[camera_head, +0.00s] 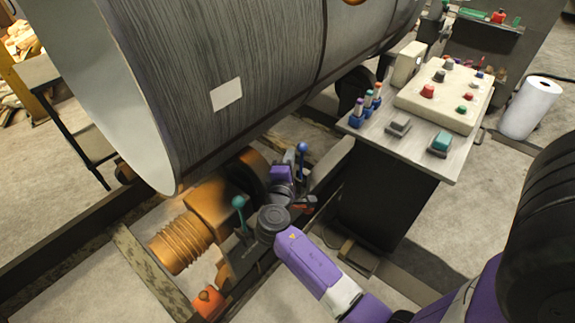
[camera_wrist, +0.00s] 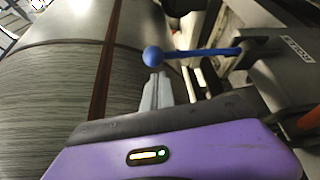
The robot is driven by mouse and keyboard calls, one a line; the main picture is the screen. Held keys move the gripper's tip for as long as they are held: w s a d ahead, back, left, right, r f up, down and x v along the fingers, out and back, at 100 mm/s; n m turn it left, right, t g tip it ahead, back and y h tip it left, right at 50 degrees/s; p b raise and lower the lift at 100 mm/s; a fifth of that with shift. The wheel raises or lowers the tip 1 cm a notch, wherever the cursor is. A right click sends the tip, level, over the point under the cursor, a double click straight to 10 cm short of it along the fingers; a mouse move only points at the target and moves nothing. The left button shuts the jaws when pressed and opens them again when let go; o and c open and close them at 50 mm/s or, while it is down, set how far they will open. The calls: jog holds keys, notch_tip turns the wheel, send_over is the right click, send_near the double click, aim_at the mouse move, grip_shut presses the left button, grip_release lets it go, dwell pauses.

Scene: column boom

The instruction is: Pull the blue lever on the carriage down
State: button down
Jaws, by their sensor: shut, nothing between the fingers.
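The blue lever (camera_head: 302,149) stands on the carriage under the big drum, its round knob up. In the wrist view the lever (camera_wrist: 205,52) runs from its blue ball knob at the left to a dark mount (camera_wrist: 262,52) at the right. My gripper (camera_wrist: 158,84) has its grey fingers together and empty, their tips close beside the knob. Whether they touch it I cannot tell. In the head view my gripper (camera_head: 290,160) is just left of the lever; its fingertips are hard to make out there.
A teal-knobbed lever (camera_head: 239,203) stands near my arm on the carriage. An orange motor (camera_head: 183,240) is at the lower left. The drum (camera_head: 240,60) hangs over the carriage. A control desk (camera_head: 415,150) with buttons stands at the right, beside a white roll (camera_head: 530,108).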

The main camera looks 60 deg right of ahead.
jog(key=shift+x, duration=1.35)
jog(key=shift+s+a, duration=0.2)
jog(key=shift+s, duration=0.8)
jog(key=shift+a, duration=0.1)
